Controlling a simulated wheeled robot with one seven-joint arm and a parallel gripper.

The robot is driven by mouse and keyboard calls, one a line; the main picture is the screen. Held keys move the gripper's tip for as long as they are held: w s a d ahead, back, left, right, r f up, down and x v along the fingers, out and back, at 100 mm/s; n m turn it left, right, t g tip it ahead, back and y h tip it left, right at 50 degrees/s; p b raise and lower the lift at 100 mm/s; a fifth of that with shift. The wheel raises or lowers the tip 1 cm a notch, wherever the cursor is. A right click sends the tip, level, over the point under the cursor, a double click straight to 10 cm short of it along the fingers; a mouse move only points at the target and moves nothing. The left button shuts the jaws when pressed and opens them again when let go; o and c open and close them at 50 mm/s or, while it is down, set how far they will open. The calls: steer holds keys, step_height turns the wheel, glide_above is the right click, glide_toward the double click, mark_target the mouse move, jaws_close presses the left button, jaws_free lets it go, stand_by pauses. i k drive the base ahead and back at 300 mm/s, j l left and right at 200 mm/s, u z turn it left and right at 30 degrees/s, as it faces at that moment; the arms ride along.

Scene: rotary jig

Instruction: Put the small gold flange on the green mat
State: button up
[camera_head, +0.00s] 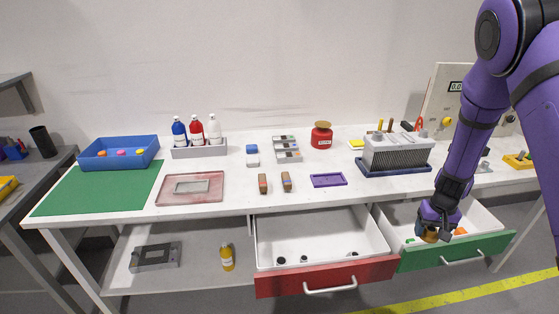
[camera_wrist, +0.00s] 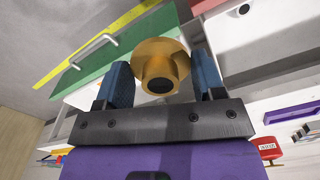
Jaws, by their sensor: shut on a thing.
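The gold flange (camera_wrist: 160,65) is a round disc with a short hub and a dark bore. My gripper (camera_wrist: 163,82) is shut on it, with one blue finger on each side in the wrist view. In the head view my gripper (camera_head: 438,228) is over the open green-fronted drawer at the right, and the flange (camera_head: 430,236) shows only as a small gold patch. The green mat (camera_head: 95,190) lies flat at the left end of the white table, far from my gripper. Its visible surface is bare.
A red-fronted drawer (camera_head: 326,278) also stands open. The blue bin (camera_head: 118,153) is behind the mat, and a pinkish tray (camera_head: 190,188) is right of it. Small blocks, a purple tray (camera_head: 328,180) and a finned grey unit (camera_head: 397,152) stand along the table.

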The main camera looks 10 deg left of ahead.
mark_target(96, 197)
steer(key=k+u, duration=0.45)
steer(key=k+j+u, duration=0.2)
steer(key=u, duration=0.2)
steer(key=i+j+u, duration=0.15)
steer(key=i+u, duration=0.8)
steer(key=i+l, duration=0.15)
steer(key=i, duration=0.45)
steer(key=i+l, duration=0.15)
steer(key=i, duration=0.5)
